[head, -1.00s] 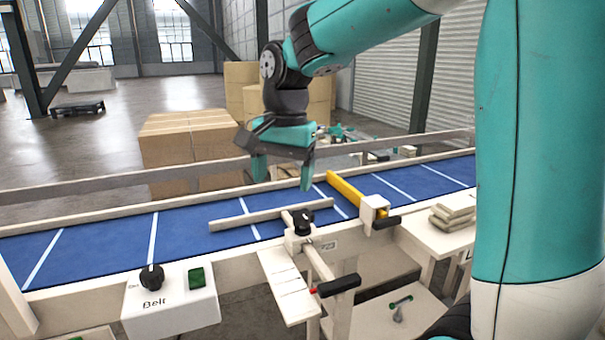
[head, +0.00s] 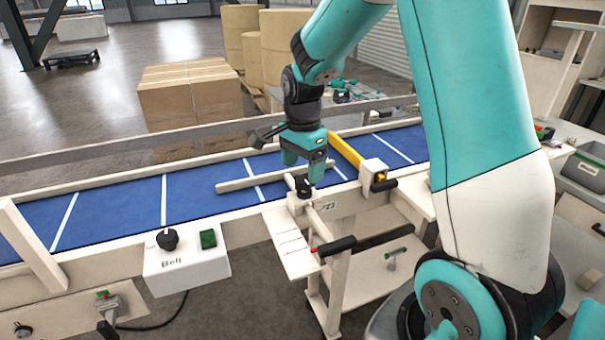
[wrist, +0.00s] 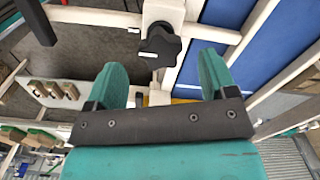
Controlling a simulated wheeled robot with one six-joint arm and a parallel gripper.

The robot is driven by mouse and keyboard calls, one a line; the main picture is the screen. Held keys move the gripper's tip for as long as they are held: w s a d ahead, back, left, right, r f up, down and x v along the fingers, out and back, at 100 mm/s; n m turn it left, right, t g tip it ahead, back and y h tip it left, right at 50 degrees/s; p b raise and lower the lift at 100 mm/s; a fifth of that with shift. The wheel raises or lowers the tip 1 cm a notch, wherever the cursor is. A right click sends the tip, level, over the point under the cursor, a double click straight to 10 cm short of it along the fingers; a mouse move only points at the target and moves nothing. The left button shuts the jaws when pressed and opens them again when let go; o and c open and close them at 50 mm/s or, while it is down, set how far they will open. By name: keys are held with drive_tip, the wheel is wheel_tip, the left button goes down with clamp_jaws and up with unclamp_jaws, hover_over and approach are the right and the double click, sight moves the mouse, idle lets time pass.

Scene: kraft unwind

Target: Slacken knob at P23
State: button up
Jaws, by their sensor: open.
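The black lobed knob (wrist: 160,46) sits on a pale wooden clamp block at the conveyor's near rail. In the head view the knob (head: 304,187) shows just below my gripper, beside the label, which reads as P23 only faintly. My gripper (head: 303,176) is open and points down over the knob. In the wrist view my gripper's two teal fingers (wrist: 162,72) stand apart, with the knob ahead of the gap between them. The fingers do not visibly touch the knob. A wooden guide bar (head: 250,182) reaches from the clamp over the blue belt.
A black-ended handle (head: 337,246) sticks out below the clamp. A yellow bar (head: 346,152) on another block stands to the right. A belt control box (head: 187,262) with a dial and green button is at left. Cardboard boxes (head: 190,103) stand behind the conveyor.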

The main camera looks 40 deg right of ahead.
sight(303, 180)
drive_tip(key=shift+f, duration=1.75)
drive_tip(key=c, duration=0.9)
